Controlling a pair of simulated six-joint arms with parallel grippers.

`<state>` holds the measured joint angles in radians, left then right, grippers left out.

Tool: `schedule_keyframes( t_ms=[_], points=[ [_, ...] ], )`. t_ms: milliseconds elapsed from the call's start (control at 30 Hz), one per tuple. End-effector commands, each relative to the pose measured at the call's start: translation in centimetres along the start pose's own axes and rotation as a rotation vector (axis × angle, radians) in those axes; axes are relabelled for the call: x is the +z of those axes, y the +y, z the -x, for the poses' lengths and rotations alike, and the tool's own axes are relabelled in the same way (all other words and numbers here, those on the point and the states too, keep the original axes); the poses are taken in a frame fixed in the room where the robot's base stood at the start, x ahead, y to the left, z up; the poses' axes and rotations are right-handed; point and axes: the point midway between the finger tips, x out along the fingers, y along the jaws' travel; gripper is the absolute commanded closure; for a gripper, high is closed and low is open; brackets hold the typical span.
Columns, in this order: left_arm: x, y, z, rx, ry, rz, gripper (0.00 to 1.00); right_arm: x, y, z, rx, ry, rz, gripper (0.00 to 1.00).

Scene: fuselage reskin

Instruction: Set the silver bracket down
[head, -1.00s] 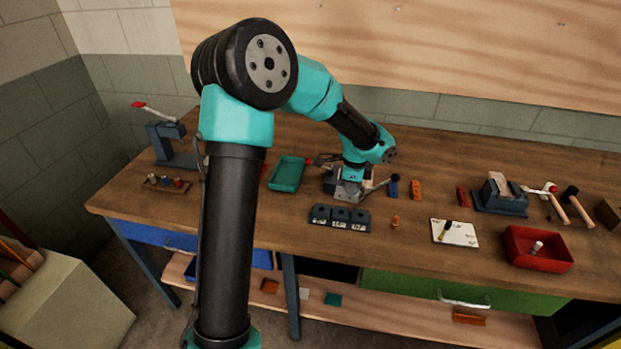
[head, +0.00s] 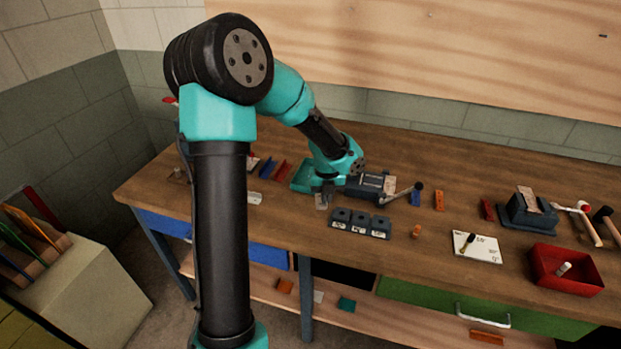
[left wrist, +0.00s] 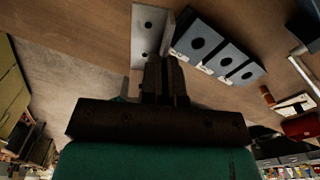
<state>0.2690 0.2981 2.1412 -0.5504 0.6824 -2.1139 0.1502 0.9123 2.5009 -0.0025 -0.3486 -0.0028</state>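The silver bracket (head: 321,202) is under my left gripper (head: 323,190) in the head view, at the left of the blue-grey vise (head: 372,187). In the left wrist view the bracket (left wrist: 147,38) shows as a pale plate with two holes and an upright flange. The fingers (left wrist: 167,75) of my left gripper look closed on its near end. The bracket is close above the wooden tabletop; whether it touches the wood cannot be told. My right gripper is not in view.
A block with several dark sockets (head: 361,223) stands just right of the bracket. A teal tray (head: 302,176) is behind my left gripper. A small pale piece (head: 254,198) lies to the left. Bare wood (head: 290,212) lies between that piece and the bracket.

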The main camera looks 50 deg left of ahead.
Motion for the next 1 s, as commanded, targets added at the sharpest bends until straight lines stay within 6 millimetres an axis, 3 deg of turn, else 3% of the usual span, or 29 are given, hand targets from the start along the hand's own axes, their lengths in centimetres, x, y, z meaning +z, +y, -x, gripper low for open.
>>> schedule_keyframes(
  t_ms=[100, 333, 800, 1000],
  points=[
    [-0.1, 1.7, -0.3, 0.002, 0.001, -0.132, 1.00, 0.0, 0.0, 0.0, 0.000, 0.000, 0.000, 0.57],
    [-0.2, 3.7, -0.6, 0.001, 0.000, -0.320, 1.00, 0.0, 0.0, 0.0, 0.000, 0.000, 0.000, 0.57],
    [-0.1, 4.1, -0.6, 0.001, 0.000, -0.361, 1.00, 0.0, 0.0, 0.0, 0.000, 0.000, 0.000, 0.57],
    [2.0, 4.0, -0.9, 0.001, -0.001, -0.356, 1.00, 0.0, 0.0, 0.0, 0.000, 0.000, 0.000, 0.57]
  ],
)
